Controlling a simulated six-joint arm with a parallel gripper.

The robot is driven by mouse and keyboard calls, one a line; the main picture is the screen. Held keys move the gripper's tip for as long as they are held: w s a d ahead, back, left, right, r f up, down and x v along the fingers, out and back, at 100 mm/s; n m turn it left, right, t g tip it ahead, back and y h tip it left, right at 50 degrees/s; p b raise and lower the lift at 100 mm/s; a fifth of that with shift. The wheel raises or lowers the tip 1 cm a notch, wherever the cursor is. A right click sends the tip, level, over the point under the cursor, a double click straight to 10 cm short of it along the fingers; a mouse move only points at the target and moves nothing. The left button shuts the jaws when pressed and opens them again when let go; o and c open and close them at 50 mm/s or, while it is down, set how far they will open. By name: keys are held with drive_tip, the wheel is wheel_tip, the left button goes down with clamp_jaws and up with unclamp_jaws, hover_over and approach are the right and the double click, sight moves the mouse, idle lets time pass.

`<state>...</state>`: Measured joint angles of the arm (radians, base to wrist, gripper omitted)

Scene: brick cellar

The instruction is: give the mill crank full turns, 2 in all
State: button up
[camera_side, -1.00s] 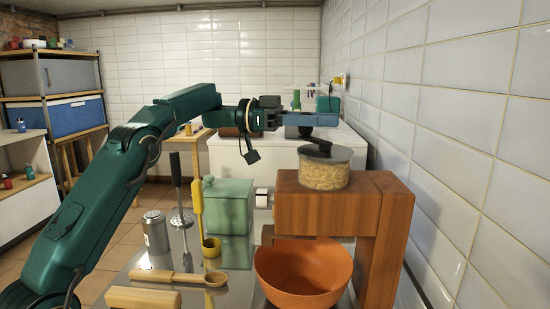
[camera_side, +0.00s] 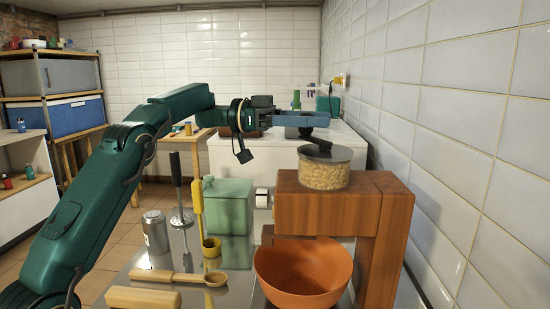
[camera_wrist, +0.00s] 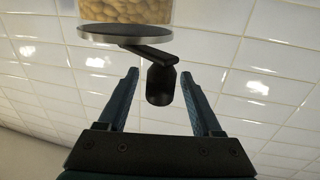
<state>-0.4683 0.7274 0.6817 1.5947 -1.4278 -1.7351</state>
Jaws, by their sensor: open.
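The mill is a wooden stand (camera_side: 330,210) with a clear jar of pale grains (camera_side: 325,174) on top. Its dark crank arm (camera_side: 314,138) reaches up and left from the hub towards my gripper in the side view. In the wrist view the jar's round lid (camera_wrist: 122,34) is at the top, and the crank's dark knob (camera_wrist: 160,86) hangs between my finger ends. My gripper (camera_wrist: 160,76) is open, with a gap on each side of the knob. In the side view my gripper (camera_side: 318,120) is level above the jar's left side; its fingers largely hide the knob.
An orange bowl (camera_side: 302,275) stands under the mill's overhang. A green canister (camera_side: 228,205), a yellow-handled ladle (camera_side: 198,196), a masher (camera_side: 177,182), a shaker can (camera_side: 155,232) and a wooden spoon (camera_side: 188,277) are left of it. A tiled wall (camera_side: 465,140) bounds the right.

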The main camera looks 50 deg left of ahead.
drive_tip(key=v, duration=0.3)
drive_tip(key=shift+s+a, duration=0.2)
drive_tip(key=shift+r, duration=0.1)
